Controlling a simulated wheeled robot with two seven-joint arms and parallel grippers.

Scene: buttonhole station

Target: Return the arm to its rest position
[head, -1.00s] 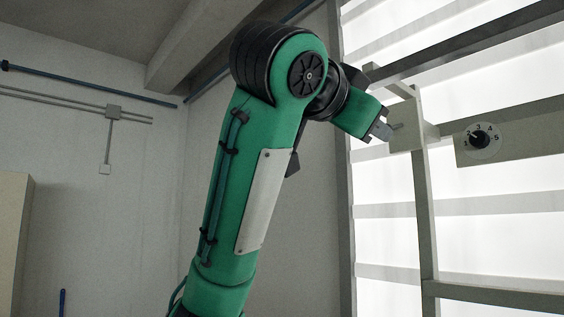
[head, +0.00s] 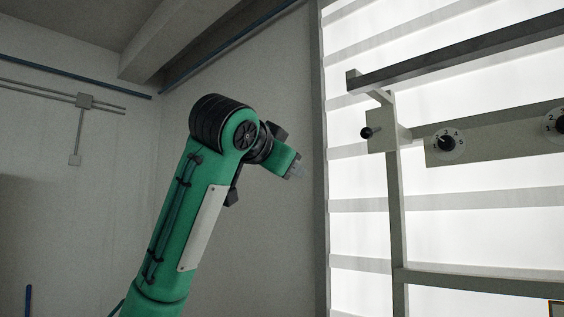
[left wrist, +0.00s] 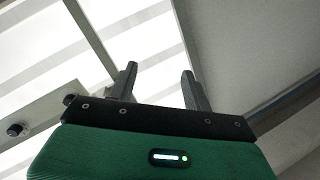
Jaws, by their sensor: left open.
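My left arm stands raised in the head view, green with black joints, and its gripper (head: 297,168) is in front of the bare grey wall. The gripper is to the left of the frame's black knob (head: 366,133), with a clear gap between them. In the left wrist view the two dark fingers of my left gripper (left wrist: 160,88) are apart with nothing between them. The black knob on its pale box (head: 382,131) sticks out to the left. My right gripper is in neither view.
A pale metal frame (head: 397,220) with a dark upper bar (head: 460,62) stands before a bright striped window at the right. A numbered dial (head: 446,144) sits on its panel, with another dial (head: 558,124) at the right edge. The space around my left arm looks free.

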